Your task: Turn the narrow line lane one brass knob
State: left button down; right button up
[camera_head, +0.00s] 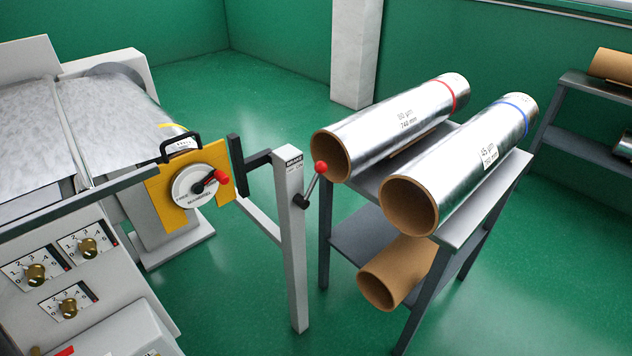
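Three brass knobs show on the pale panel (110,285) at the lower left, each on a white plate with a numbered dial. One knob (37,275) is at the left, one (88,247) is at the upper right, and one (69,308) is lower, between and below them. The frame does not show which of them belongs to narrow line lane one. The exact pointer settings are too small to read. Neither of my grippers shows in this view.
A yellow plate (160,199) with a red-handled dial (195,186) stands right of the panel. A grey brake post (291,240) carries a red-ball lever (320,168). Foil rolls (400,117) lie on a rack (478,208) at right. Green floor (240,290) lies between.

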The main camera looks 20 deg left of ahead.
aim_at(34, 274)
jog(key=i+l, duration=0.1)
jog(key=i, duration=0.3)
jog(key=i+u, duration=0.2)
jog(key=u, duration=0.3)
jog(key=i+l+u, duration=0.15)
jog(key=u, duration=2.6)
